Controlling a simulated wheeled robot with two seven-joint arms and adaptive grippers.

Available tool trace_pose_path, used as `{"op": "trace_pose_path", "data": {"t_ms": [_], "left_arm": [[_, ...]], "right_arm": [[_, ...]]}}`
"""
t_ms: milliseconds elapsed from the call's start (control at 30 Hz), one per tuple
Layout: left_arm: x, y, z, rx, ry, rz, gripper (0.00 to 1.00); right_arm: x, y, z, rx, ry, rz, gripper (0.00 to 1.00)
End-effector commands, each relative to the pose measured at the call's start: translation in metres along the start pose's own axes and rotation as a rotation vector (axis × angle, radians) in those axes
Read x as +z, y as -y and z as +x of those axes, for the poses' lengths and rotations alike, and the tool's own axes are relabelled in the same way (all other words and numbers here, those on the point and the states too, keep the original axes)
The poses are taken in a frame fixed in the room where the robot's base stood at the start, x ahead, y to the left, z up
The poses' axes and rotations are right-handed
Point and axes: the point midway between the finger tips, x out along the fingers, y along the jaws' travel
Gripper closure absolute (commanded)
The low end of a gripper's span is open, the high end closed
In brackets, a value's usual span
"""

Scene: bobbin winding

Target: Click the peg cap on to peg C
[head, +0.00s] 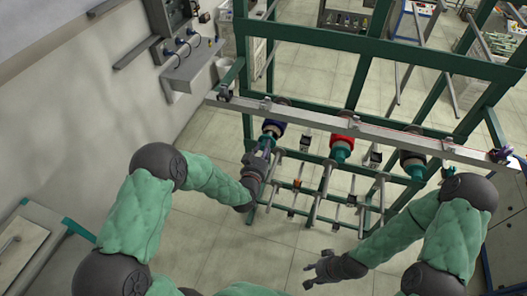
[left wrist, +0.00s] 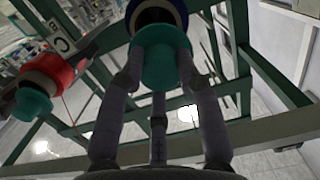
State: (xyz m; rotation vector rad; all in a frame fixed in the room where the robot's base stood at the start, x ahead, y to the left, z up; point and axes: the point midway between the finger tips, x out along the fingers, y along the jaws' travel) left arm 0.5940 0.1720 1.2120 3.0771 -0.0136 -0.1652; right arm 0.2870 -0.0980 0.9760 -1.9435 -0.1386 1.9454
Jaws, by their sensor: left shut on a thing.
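My left gripper (head: 266,146) is at the blue bobbin (head: 273,128) on the left of the rack's rail. In the left wrist view its fingers (left wrist: 160,75) are shut around a teal peg cap (left wrist: 163,62). The cap lines up with the dark blue bobbin (left wrist: 158,14) behind it; I cannot tell if it is fully seated. A plate marked C (left wrist: 62,45) hangs between this bobbin and the red bobbin (left wrist: 55,72), which has its own teal cap (left wrist: 33,103). My right gripper (head: 312,272) is open and empty, low and apart from the rack.
The grey rail (head: 320,122) runs across the green frame (head: 360,75). The middle red bobbin (head: 342,137) and a right-hand bobbin (head: 411,158) hang along it. Thin rods and small spindles (head: 297,184) lie below. The floor in front is clear.

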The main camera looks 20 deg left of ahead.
Motion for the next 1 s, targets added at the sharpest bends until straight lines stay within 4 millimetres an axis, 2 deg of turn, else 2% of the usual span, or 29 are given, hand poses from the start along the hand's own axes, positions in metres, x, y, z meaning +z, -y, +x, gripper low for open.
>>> {"op": "trace_pose_path", "data": {"t_ms": [1000], "left_arm": [[-0.002,-0.001,0.021,0.001,0.000,0.000,1.00]], "right_arm": [[-0.001,-0.005,0.014,0.000,0.000,0.000,0.60]]}}
